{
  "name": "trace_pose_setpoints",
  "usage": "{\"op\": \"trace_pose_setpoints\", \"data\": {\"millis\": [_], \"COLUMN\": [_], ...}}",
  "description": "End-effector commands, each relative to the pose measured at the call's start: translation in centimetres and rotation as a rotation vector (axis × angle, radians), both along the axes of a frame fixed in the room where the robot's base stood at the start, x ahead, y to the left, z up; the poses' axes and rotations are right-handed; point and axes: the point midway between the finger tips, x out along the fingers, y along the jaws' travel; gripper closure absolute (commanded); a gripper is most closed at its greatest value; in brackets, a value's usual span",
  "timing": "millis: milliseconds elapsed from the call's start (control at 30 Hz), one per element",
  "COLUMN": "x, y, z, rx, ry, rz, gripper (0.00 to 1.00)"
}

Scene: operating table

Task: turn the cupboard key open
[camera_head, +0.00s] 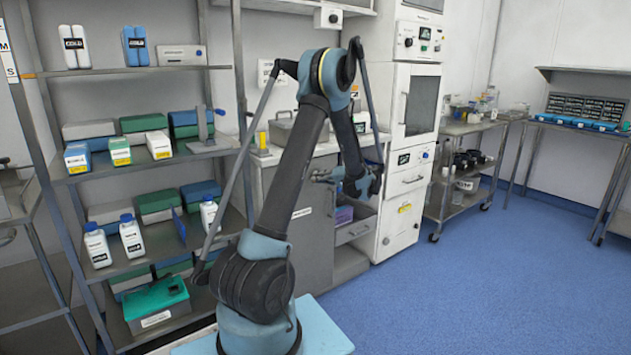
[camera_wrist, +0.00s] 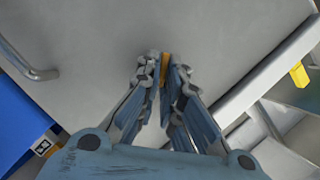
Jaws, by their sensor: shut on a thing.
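My gripper (camera_head: 325,175) is in front of the grey cupboard (camera_head: 308,245) under the counter in the head view. In the wrist view, my gripper (camera_wrist: 163,80) is shut on a small orange-yellow key (camera_wrist: 165,66) between the fingertips. The key stands at a pale grey panel (camera_wrist: 100,35) that fills much of this view. The fingers hide most of the key, so I cannot tell how far it is turned. The key is too small to make out in the head view.
A metal handle (camera_wrist: 30,65) is at the left of the panel. A yellow piece (camera_wrist: 299,74) shows at the right. Shelves with bottles and boxes (camera_head: 160,145) stand left of my arm. Blue floor (camera_head: 480,270) is clear on the right.

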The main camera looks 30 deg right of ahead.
Motion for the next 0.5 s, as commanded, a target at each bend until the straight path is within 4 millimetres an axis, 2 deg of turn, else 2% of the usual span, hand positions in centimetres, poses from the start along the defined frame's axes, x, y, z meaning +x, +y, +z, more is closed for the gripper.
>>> {"op": "trace_pose_setpoints", "data": {"millis": [500], "x": [-0.03], "y": [-0.54], "z": [-0.75], "rx": [0.448], "ry": [0.037], "rz": [-0.006], "gripper": [1.00]}}
